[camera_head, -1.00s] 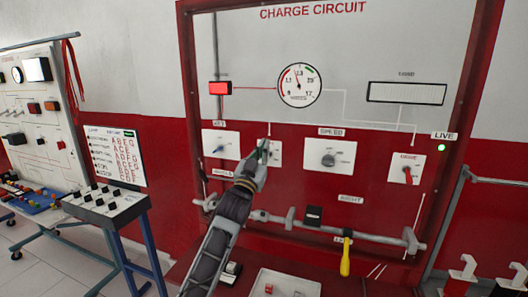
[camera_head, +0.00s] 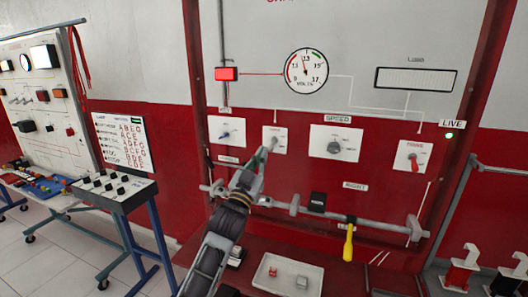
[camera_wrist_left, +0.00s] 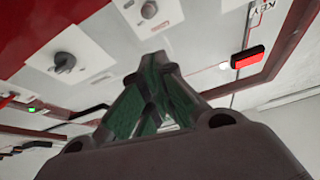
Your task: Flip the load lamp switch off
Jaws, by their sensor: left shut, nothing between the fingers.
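The charge circuit board carries a small white switch plate (camera_head: 281,132) between the key switch and the speed knob. I take it for the load lamp switch; its label is too blurred to read. My left gripper (camera_head: 270,143) is shut and empty, its tips in front of this plate's lower part, hiding much of it. In the left wrist view the closed green-padded fingers (camera_wrist_left: 158,62) lie just below a plate with a small grey lever (camera_wrist_left: 148,9). Contact cannot be told. The rectangular load lamp (camera_head: 415,79) looks pale. My right gripper is not in view.
Nearby are the key switch (camera_head: 226,133), the speed knob (camera_head: 334,147) and a red-handled switch (camera_head: 412,158). A rail (camera_head: 330,213) with a yellow-handled tool (camera_head: 348,243) runs below. A tray (camera_head: 262,275) lies beneath. The green live light (camera_head: 449,136) glows.

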